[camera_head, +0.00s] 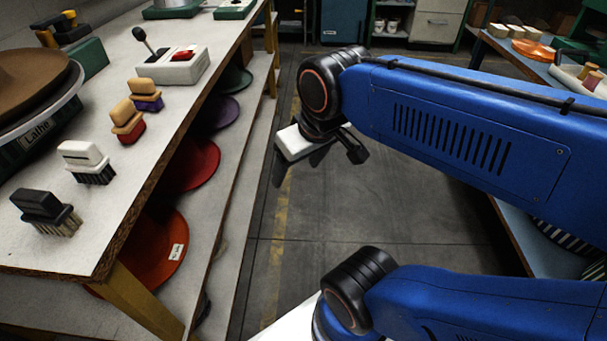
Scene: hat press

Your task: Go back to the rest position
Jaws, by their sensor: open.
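My blue arm reaches in from the right, and my gripper (297,170) hangs over the open floor between the two benches. Its dark fingers are apart and point down, with nothing seen between them. It is to the right of the left bench (215,95) and clear of it. Part of the gripper is hidden by my own wrist.
Another bench is at right; the floor (340,215) between is clear.

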